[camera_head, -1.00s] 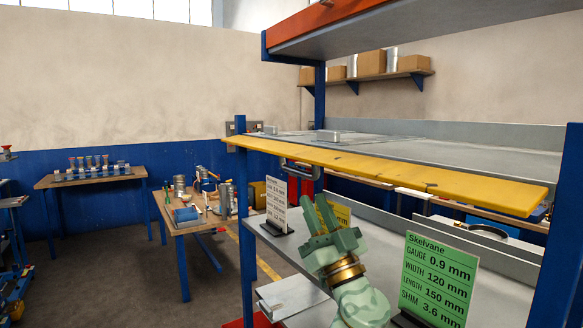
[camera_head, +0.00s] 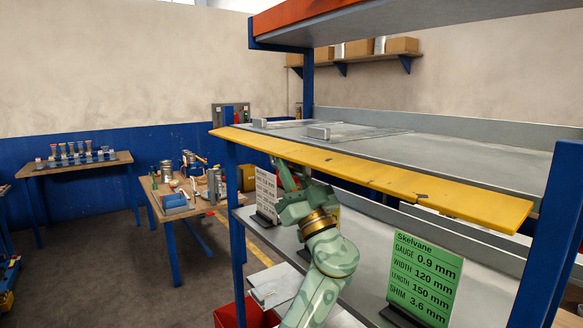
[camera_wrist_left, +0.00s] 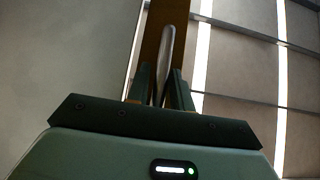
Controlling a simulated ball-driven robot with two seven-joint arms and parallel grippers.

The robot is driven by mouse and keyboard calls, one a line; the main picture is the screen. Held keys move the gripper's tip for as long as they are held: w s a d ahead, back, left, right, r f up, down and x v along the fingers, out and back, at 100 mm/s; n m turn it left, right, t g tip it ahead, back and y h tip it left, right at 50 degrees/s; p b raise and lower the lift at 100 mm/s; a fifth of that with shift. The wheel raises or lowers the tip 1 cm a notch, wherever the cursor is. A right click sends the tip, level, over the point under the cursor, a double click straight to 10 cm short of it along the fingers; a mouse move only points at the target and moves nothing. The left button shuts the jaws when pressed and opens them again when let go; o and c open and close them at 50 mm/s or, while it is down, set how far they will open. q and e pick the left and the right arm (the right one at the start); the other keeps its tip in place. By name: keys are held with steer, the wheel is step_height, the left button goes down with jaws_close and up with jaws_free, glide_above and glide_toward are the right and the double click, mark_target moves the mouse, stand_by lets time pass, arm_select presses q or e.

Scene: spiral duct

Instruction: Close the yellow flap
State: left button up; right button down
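The yellow flap (camera_head: 350,172) is a long, thin panel running along the front edge of the upper shelf, seen nearly edge-on in the head view. My left gripper (camera_head: 292,178) is just under the flap, left of its middle, and the flap partly hides its fingertips. In the left wrist view, a rounded grey bar (camera_wrist_left: 166,50) reaches between the two fingers of my left gripper (camera_wrist_left: 161,85). It looks like a handle under the flap. Whether the fingers press on it is unclear. My right gripper is not in view.
A green sign (camera_head: 424,279) and a white sign (camera_head: 266,196) stand on the lower shelf (camera_head: 366,230). Blue posts (camera_head: 238,225) flank the rack. A red bin (camera_head: 262,318) is low beside it. A wooden table (camera_head: 181,205) with tools stands to the left.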

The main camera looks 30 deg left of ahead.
arm_select(q)
jaws_close()
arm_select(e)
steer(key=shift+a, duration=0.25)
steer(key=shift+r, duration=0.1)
